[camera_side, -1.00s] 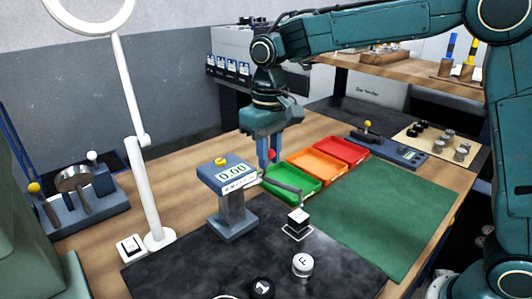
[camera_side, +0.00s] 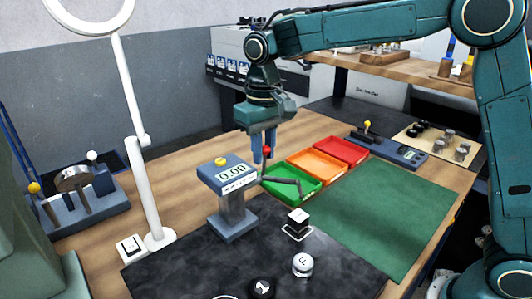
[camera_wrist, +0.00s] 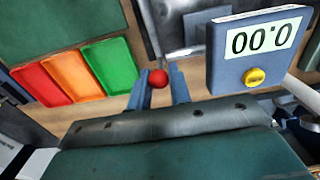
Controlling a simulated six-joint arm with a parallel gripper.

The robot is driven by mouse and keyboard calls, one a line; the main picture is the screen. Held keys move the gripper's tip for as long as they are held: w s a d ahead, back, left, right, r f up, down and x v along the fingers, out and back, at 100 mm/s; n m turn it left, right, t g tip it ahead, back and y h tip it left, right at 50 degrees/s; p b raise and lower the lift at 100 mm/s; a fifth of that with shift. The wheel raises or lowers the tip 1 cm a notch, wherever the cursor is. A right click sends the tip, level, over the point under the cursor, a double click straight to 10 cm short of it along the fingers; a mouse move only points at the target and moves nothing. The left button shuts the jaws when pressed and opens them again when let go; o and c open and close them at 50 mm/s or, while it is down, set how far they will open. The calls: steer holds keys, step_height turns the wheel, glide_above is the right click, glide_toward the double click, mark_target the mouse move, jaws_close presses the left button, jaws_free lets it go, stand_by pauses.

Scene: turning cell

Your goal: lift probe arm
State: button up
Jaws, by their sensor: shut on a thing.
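The probe arm (camera_side: 281,180) is a thin dark grey lever running from the blue-grey gauge (camera_side: 232,205) to the right, above the dark mat. A red ball knob (camera_side: 266,151) is at its gauge-side end and also shows in the wrist view (camera_wrist: 158,78). My gripper (camera_side: 263,156) points down with its blue fingers around the knob, shut on it; in the wrist view my fingers (camera_wrist: 160,88) stand on either side of it. The gauge display reads 0.00. A small black block with a white top (camera_side: 298,216) sits below the lever's free end.
Green (camera_side: 312,195), orange (camera_side: 341,172) and red (camera_side: 362,152) trays lie just behind and right. A white lamp post (camera_side: 147,185) stands left of the gauge. A silver cylinder (camera_side: 303,266) stands on the dark mat in front. The green mat (camera_side: 395,210) at right is clear.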

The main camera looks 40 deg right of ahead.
steer(key=shift+w, duration=0.8)
steer(key=shift+w+f, duration=0.1)
steer(key=shift+w, duration=0.65)
steer(key=o, duration=0.4)
step_height(320, 180, up, 9)
stand_by(1.6)
